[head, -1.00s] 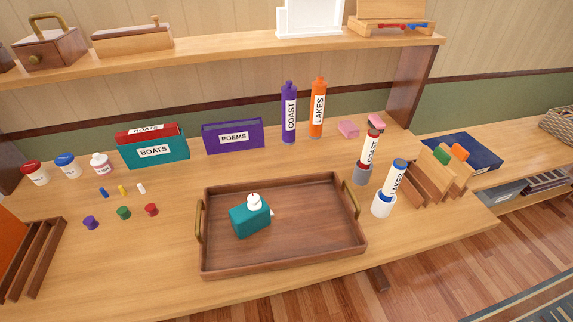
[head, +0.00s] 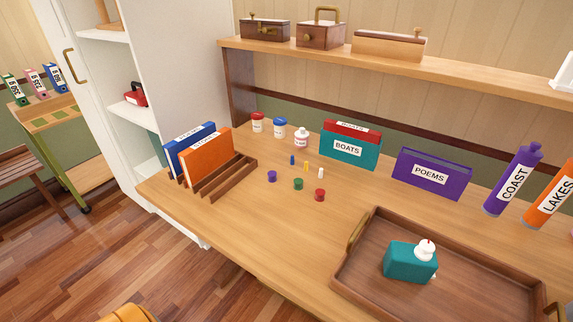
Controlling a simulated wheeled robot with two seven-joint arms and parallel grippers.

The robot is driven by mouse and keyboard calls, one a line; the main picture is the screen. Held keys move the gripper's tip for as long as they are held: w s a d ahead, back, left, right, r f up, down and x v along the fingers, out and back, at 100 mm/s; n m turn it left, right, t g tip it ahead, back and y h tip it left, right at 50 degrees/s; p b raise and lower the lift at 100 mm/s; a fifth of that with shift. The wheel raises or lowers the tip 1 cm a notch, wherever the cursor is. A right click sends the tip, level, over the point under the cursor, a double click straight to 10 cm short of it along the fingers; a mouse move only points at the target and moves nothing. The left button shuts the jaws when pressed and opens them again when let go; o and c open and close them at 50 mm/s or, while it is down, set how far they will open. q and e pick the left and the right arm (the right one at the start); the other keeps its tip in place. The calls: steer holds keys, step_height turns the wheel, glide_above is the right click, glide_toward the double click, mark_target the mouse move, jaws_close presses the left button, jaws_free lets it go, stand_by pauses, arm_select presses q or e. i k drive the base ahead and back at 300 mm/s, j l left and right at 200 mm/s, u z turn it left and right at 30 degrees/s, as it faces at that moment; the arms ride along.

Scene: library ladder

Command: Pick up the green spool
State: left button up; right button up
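The green spool (head: 298,184) stands on the wooden desk in the middle of the head view. A purple spool (head: 272,176) is to its left and a red spool (head: 320,195) to its right, each a little apart from it. Nothing covers the green spool. Neither of my grippers shows in the head view.
A wooden rack (head: 222,181) with a blue and an orange book stands left of the spools. A brown tray (head: 365,235) holding a teal box (head: 410,262) is at the right.

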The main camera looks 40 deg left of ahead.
mark_target(298, 185)
steer(key=u, duration=1.05)
steer(key=i+j+z, duration=0.1)
steer(key=j+z, duration=0.6)
steer(key=z, duration=0.2)
steer(key=j+z, duration=0.45)
steer(key=l, duration=0.1)
